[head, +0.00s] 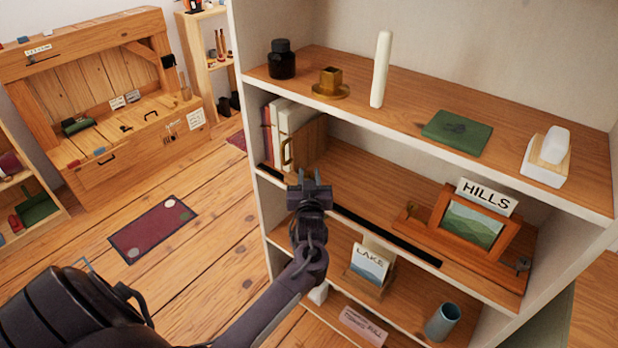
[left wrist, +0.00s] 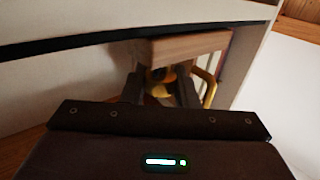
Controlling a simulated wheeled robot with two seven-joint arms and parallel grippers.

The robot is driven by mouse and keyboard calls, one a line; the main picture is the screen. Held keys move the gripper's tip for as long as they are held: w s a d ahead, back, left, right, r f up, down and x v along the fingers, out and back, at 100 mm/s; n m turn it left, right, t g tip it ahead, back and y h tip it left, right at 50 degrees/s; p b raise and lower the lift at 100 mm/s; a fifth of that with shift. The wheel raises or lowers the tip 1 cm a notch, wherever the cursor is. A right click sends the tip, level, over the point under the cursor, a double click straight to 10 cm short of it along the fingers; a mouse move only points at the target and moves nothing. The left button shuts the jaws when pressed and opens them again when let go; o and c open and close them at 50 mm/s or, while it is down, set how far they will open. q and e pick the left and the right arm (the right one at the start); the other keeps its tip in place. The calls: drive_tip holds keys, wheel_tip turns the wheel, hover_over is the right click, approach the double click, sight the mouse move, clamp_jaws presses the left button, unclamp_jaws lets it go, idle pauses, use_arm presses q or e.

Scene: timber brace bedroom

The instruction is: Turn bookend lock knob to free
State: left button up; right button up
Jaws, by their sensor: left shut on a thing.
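The wooden bookend (head: 308,143) stands on the middle shelf, at the right end of a short row of books (head: 283,130), with a curved brass handle (head: 287,152) on it. My left gripper (head: 310,182) is at the front of this shelf, just below and in front of the bookend. In the left wrist view the two fingers (left wrist: 160,90) are shut on a small orange-brass knob (left wrist: 164,76) under the bookend's wooden edge (left wrist: 188,47). The brass handle (left wrist: 208,86) is just right of the fingers. The knob's marking and turn angle cannot be made out. My right gripper is out of view.
A dark strip (head: 385,234) runs along the middle shelf's front edge. A framed picture (head: 472,222) with a HILLS sign stands at right on that shelf. A LAKE card (head: 368,264) is below. The upper shelf board (head: 330,100) is close above the bookend.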

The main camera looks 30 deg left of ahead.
use_arm(q)
drive_tip(key=shift+w+f+n+g+y+b, duration=0.1)
drive_tip(key=shift+n+g+y+b, duration=0.35)
drive_tip(key=shift+n+g+y, duration=0.45)
drive_tip(key=shift+n+g+y+b, duration=0.6)
drive_tip(key=shift+n+g+y, duration=0.15)
drive_tip(key=shift+y, duration=0.25)
drive_tip(key=shift+n+g+y, duration=0.35)
drive_tip(key=shift+g+y, duration=0.05)
drive_tip(key=shift+g, duration=0.15)
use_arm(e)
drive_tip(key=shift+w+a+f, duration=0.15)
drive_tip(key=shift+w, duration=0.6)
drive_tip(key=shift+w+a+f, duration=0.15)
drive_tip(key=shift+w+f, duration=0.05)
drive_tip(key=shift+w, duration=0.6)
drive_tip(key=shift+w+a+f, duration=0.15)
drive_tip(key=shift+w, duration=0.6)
use_arm(q)
drive_tip(key=o, duration=1)
drive_tip(key=shift+c, duration=0.2)
